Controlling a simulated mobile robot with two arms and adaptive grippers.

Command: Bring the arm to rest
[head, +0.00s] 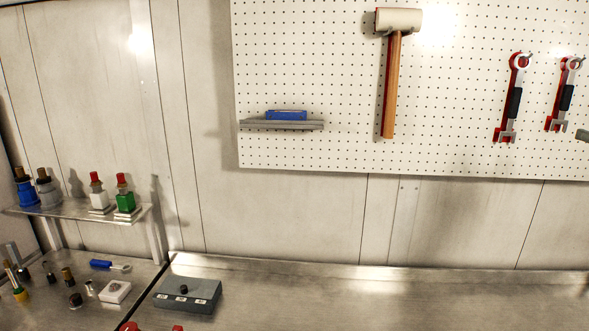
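Neither of my arms nor grippers shows in the head view. The view holds a metal workbench (370,290) along the bottom and a white pegboard (330,60) on the wall above it. Where my arms are and how my grippers stand is hidden from this frame.
A mallet (396,85) and two wrenches (513,95) hang on the pegboard; a small shelf (283,125) there holds a blue block (287,115). A grey box (186,296) sits on the bench. Bottles stand on the left shelf (75,214), small parts below. The bench's middle and right are clear.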

